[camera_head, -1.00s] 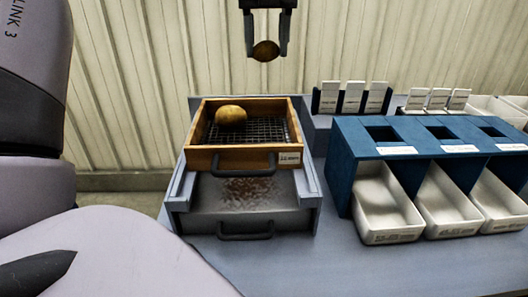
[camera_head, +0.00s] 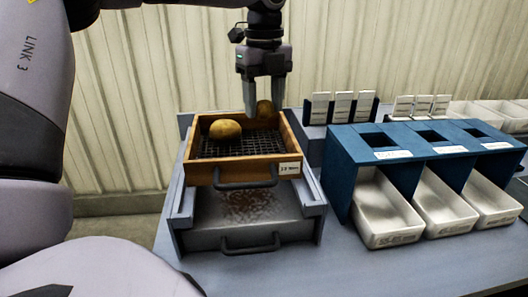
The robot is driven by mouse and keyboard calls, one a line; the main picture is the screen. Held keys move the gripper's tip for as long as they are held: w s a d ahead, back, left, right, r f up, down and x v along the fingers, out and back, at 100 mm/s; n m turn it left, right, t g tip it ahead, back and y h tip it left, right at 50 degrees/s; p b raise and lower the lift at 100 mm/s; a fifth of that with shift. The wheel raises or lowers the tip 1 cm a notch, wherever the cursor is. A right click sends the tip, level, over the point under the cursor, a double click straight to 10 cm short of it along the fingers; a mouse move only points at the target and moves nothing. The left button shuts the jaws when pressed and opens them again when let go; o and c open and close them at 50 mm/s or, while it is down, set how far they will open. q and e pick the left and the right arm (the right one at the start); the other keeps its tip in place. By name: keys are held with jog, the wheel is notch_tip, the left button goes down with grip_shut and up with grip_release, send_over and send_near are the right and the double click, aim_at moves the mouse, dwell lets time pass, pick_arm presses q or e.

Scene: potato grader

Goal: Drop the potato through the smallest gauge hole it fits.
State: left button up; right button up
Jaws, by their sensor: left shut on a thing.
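My left gripper (camera_head: 264,104) points straight down over the back right corner of the wooden sieve tray (camera_head: 230,172). It is shut on a brown potato (camera_head: 264,109), which shows between its fingertips at about the height of the tray's back rim. I cannot tell whether that potato touches the tray. Another potato, yellowish (camera_head: 225,129), lies on the wire mesh in the tray's back left part. The blue gauge stand (camera_head: 430,138) is at the right, with three square holes in its top. White labels lie in front of the holes. My right gripper is not in view.
White bins (camera_head: 387,239) stand under the gauge holes. White cards (camera_head: 343,104) stand in holders behind the stand. A grey drawer (camera_head: 245,236) with a dark handle sits below the sieve tray. The grey table is clear at the front right.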

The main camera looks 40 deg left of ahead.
pick_arm(q)
notch_tip(320, 180, down, 11)
jog(key=shift+r+p, duration=0.1)
jog(key=shift+p, duration=0.25)
jog(key=shift+f, duration=0.2)
jog(key=o, duration=1)
jog(key=shift+r, duration=0.15)
jog(key=shift+r, duration=0.2)
notch_tip(320, 180, up, 12)
jog(key=shift+f+b, duration=0.15)
jog(key=shift+b, duration=0.15)
jog(key=shift+o, duration=0.5)
